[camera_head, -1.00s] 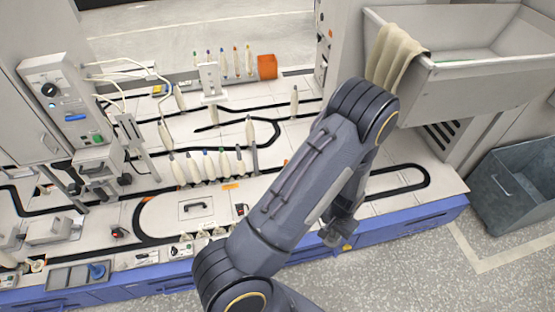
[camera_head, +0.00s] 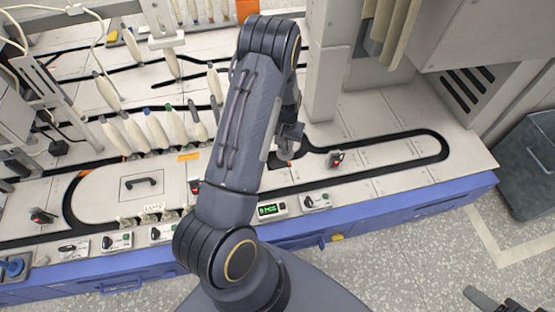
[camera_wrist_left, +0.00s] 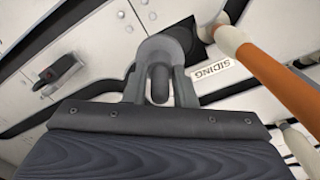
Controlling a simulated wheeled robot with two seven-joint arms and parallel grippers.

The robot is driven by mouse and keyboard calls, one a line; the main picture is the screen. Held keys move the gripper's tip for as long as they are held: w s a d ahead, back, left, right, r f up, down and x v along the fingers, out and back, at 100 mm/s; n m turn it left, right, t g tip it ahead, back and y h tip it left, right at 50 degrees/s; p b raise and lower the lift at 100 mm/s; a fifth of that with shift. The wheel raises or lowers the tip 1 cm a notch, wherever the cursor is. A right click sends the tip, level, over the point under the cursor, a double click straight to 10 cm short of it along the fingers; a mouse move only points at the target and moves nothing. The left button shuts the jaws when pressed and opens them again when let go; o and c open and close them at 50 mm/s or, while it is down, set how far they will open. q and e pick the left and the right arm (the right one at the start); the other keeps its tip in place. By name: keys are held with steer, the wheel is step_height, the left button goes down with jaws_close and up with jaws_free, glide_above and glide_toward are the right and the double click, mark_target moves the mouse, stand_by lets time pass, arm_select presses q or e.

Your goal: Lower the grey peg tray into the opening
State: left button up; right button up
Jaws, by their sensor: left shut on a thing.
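My left gripper (camera_head: 290,140) is low over the white deck, partly behind my own arm. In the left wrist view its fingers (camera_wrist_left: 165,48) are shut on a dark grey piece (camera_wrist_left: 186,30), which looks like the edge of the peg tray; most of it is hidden. An orange tube with a white end (camera_wrist_left: 265,75) slants beside the fingers, its white end close to the dark grey piece. I cannot make out the opening under the tray, nor whether the tray touches the deck. Dark grey parts (camera_head: 485,298) at the lower right may be my right gripper; their state is unclear.
A black track loop (camera_head: 440,145) runs along the deck, with a small red-and-black device (camera_head: 336,158) inside it. A SIDING label (camera_wrist_left: 213,69) lies near the fingers. White bobbins (camera_head: 135,130) stand at left. A grey pillar (camera_head: 328,70) rises close behind. A grey bin (camera_head: 520,165) stands right.

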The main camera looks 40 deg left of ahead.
mark_target(277, 164)
arm_select(q)
steer(key=shift+n, duration=0.4)
steer(key=a+f+b, duration=0.1)
steer(key=f, duration=0.1)
steer(key=a+f+b, duration=0.1)
steer(key=a, duration=0.1)
steer(key=shift+w+a+f+b, duration=0.2)
steer(key=shift+a+f+b, duration=0.1)
steer(key=shift+f+b, duration=2.1)
steer(key=shift+f, duration=0.8)
arm_select(e)
step_height(277, 164, down, 9)
arm_select(q)
steer(key=shift+s+f+b, duration=0.1)
steer(key=shift+f+b, duration=0.3)
steer(key=shift+f, duration=0.2)
arm_select(e)
steer(key=shift+f, duration=0.3)
arm_select(q)
steer(key=o, duration=0.6)
steer(key=shift+c, duration=0.2)
steer(key=shift+o, duration=0.7)
step_height(277, 164, up, 11)
steer(key=p, duration=0.8)
arm_select(e)
step_height(277, 164, up, 8)
